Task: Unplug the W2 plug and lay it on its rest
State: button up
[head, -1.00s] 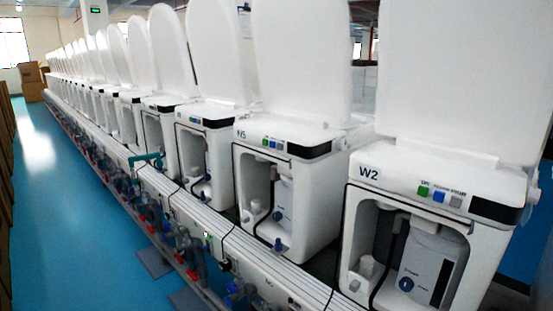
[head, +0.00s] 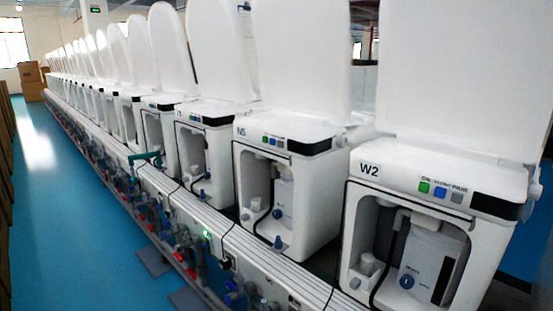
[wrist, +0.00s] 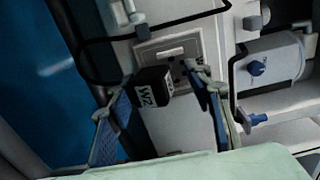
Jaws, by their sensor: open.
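In the wrist view the black W2 plug (wrist: 153,86), with a white label, sits in front of a grey socket plate (wrist: 178,52) on the rail. It appears to be at the socket; its contact with the socket is hidden. My gripper (wrist: 148,92) is open, with one finger on each side of the plug and gaps between. In the head view the toilet marked W2 (head: 370,169) stands at the right. My gripper does not show there. I cannot make out the plug's rest.
A black cable (wrist: 85,62) loops beside the plug in the wrist view. A blue-handled valve (wrist: 253,119) is at the right. In the head view a long pale rail (head: 258,255) runs before the toilets, with pipes below. The blue floor (head: 60,220) at left is clear.

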grip_shut()
dwell(0.3)
jog(key=shift+s+a, duration=0.1)
jog(key=shift+a, duration=0.05)
jog(key=shift+v, duration=2.8)
